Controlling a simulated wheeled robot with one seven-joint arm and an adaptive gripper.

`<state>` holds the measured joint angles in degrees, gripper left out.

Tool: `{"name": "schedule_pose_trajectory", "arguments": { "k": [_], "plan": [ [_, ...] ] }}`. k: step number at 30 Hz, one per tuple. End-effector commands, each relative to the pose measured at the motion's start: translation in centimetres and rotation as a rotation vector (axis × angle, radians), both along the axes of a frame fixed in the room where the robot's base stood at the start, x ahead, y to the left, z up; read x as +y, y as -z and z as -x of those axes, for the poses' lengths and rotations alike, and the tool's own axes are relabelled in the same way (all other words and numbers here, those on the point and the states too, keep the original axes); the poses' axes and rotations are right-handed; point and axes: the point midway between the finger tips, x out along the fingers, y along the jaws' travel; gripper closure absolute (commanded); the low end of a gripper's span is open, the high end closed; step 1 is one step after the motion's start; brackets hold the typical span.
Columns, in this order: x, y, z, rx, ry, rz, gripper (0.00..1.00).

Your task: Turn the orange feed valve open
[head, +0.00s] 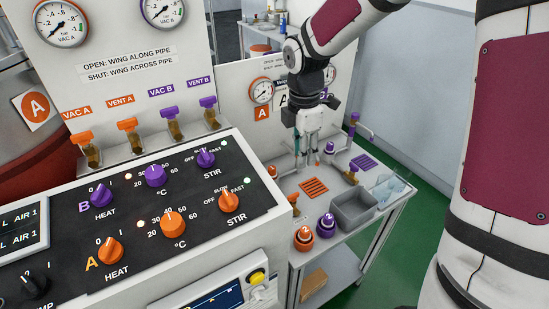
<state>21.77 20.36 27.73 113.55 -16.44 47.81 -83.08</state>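My gripper (306,160) points down over the white cart on the right. Its two slim fingers look apart, with no object visible between them. A small orange-topped valve (293,198) stands at the cart's near left edge, below and left of the fingers and apart from them. Another small orange-topped fitting (272,171) stands farther back on the left edge. No feed label is readable, so I cannot tell which is the feed valve or how its wing lies. Orange-winged valves labelled VAC A (84,142) and VENT A (130,130) stand on the panel at left.
The cart top (336,183) holds orange slots (314,187), a grey bin (354,208), an orange pot (304,238) and a purple pot (326,225). Purple-topped valves (353,122) stand at its back right. The knob console (150,215) fills the near left.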

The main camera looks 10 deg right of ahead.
Motion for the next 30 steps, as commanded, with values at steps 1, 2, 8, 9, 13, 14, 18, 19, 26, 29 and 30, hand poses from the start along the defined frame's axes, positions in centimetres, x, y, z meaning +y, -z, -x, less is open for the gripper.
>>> {"name": "schedule_pose_trajectory", "arguments": {
  "k": [1, 2, 8, 9, 13, 14, 18, 19, 26, 29, 30],
  "plan": [
    [0.1, 1.5, -0.8, 0.016, -0.045, -0.016, 0.71],
    [0.1, 2.0, -1.2, 0.021, -0.072, -0.021, 0.71],
    [0.3, 3.9, -2.3, 0.036, -0.165, -0.044, 0.71],
    [0.3, 4.1, -2.3, 0.038, -0.169, -0.045, 0.71],
    [0.3, 5.4, -2.2, 0.039, -0.17, -0.045, 0.71],
    [0.3, 5.9, -2.2, 0.039, -0.171, -0.045, 0.71],
    [0.4, 8.6, -2.1, 0.042, -0.17, -0.045, 0.71],
    [0.4, 9.2, -2.2, 0.04, -0.17, -0.046, 0.71],
    [0.4, 13.6, -2.2, 0.04, -0.169, -0.045, 0.71],
    [0.4, 15.2, -2.1, 0.04, -0.169, -0.045, 0.71],
    [0.4, 15.7, -2.1, 0.04, -0.168, -0.045, 0.71]
  ]
}}
